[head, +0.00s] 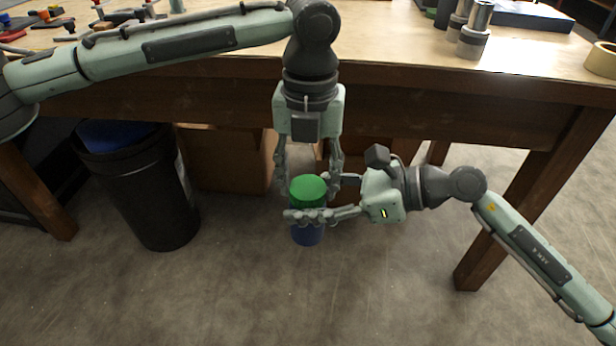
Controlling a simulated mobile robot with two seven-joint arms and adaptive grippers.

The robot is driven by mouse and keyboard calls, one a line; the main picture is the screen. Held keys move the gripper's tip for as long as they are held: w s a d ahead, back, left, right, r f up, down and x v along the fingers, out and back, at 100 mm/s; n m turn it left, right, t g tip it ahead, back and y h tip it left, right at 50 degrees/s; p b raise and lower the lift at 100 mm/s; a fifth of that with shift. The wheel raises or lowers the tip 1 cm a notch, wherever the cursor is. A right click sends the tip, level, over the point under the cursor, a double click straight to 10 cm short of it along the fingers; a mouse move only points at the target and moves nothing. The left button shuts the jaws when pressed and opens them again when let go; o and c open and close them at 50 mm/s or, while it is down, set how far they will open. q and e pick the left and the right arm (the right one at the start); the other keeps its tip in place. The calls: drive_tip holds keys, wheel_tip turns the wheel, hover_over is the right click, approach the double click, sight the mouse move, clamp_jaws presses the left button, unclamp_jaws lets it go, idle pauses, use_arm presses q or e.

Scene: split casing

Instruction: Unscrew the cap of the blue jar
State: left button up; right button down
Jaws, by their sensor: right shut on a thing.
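The blue jar (306,236) is held in mid-air in front of the table, upright, with a green cap (308,189) on its top. My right gripper (318,213) comes in from the right and is shut on the jar, its fingers around the body just below the cap. The fingers hide the middle of the jar. My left gripper (308,183) points straight down from above. Its fingers are spread, one on each side of the green cap, and look slightly apart from it.
A wooden table (400,50) stands behind the arms, with small parts at its left and metal cylinders (473,40) and a tape roll (601,60) at its right. A dark bin (160,205) stands below left. Cardboard boxes (225,160) sit under the table.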

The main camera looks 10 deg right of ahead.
use_arm(q)
drive_tip(key=c, duration=0.6)
drive_tip(key=n, duration=0.3)
drive_tip(key=o, duration=1.3)
drive_tip(key=shift+r, duration=0.1)
